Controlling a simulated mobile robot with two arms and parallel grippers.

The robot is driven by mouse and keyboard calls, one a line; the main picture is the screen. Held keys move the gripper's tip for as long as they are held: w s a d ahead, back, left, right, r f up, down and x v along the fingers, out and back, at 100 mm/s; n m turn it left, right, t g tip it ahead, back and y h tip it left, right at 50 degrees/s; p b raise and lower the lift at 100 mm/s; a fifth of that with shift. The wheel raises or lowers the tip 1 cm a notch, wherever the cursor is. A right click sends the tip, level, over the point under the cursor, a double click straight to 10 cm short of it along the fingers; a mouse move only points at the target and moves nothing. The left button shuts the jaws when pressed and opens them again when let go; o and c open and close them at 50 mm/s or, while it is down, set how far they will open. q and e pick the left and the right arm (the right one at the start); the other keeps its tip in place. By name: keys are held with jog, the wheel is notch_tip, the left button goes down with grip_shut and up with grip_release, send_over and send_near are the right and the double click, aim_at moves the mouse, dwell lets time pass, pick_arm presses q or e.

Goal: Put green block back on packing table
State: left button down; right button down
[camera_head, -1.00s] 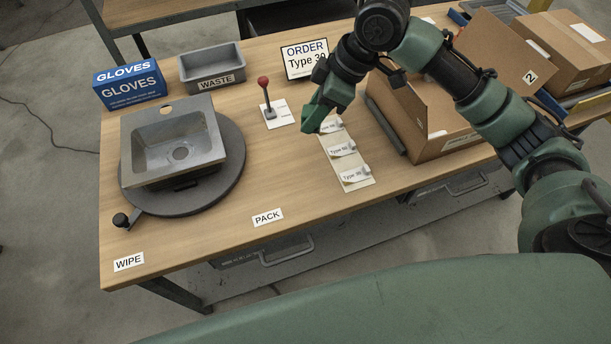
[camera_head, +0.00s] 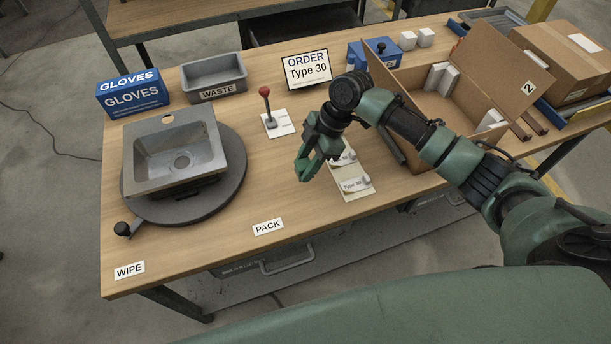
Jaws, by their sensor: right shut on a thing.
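The wooden packing table (camera_head: 215,240) fills the middle of the head view. My right gripper (camera_head: 304,170) is over the table, just left of the white strip of Type 30 packets (camera_head: 355,185), pointing down and to the left. It is shut on a small green block, which is hard to tell apart from the green fingers. The gripper and wrist hide the upper end of the strip. I cannot tell whether the block touches the table. My left gripper is not in view.
A grey sink (camera_head: 175,155) sits on a round turntable at left. The gloves box (camera_head: 133,93), waste bin (camera_head: 213,77), order sign (camera_head: 306,70) and red-knobbed lever (camera_head: 266,105) stand behind. An open carton (camera_head: 510,75) is at right. The front table area near the PACK label (camera_head: 268,226) is clear.

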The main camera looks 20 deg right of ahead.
aim_at(305, 187)
jog(key=shift+f, duration=3.15)
jog(key=shift+f, duration=0.1)
jog(key=c, duration=0.9)
grip_release()
jog(key=shift+c, duration=0.2)
jog(key=shift+p, duration=0.3)
jog(key=shift+d+r, duration=0.2)
jog(key=shift+r, duration=0.2)
jog(key=b+v, duration=0.1)
jog(key=v, duration=1)
jog(key=shift+r+b, duration=0.2)
jog(key=shift+b, duration=0.15)
